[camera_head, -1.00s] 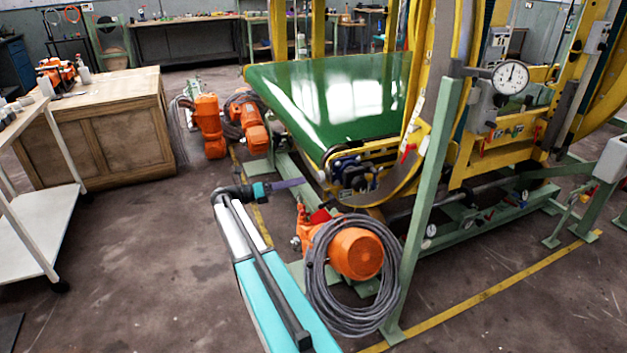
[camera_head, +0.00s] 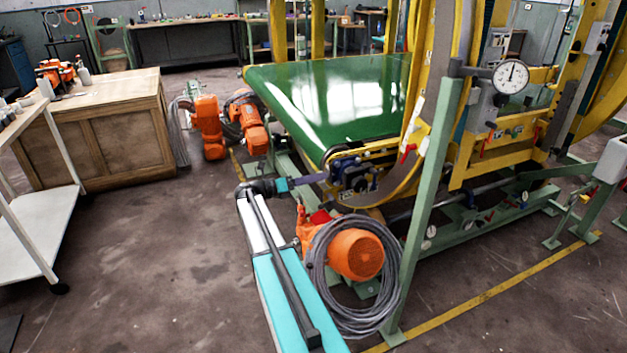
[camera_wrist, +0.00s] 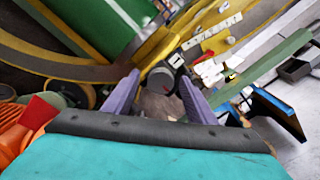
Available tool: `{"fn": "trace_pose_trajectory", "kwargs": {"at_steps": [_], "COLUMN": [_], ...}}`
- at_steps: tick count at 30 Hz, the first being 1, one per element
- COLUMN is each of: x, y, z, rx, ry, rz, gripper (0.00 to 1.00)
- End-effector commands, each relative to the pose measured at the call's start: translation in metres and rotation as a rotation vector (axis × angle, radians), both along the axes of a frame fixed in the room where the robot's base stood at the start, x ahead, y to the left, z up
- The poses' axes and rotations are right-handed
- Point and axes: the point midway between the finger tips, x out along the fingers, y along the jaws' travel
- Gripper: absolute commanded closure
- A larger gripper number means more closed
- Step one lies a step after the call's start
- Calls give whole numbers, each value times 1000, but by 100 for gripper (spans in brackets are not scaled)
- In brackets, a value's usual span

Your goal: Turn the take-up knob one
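The take-up unit (camera_head: 355,172) is a dark blue and black mechanism under the near corner of the green belt (camera_head: 340,95). My gripper (camera_head: 326,176) has purple fingers and points right at this unit, its tips close to the left side. In the wrist view, my gripper (camera_wrist: 159,74) is open, the two fingers well apart. A dark grey rounded part (camera_wrist: 160,79), which may be the knob, shows between the fingertips. I cannot tell whether a finger touches it. The knob itself is too small to make out in the head view.
A green upright post (camera_head: 428,205) stands right of the unit. A wooden cabinet (camera_head: 95,135) is at left. The floor between is clear.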

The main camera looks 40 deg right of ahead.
Motion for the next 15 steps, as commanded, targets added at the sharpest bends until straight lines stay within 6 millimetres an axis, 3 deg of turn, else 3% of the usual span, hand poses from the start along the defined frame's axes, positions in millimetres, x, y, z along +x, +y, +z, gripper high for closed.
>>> {"fn": "trace_pose_trajectory", "kwargs": {"at_steps": [1, 7, 15], "x": [0, 0, 1], "y": [0, 0, 3], "z": [0, 0, -1], "rx": [0, 1, -3], "ry": [0, 0, -11], "rz": [0, 1, 2], "gripper": [55, 89, 90]}}
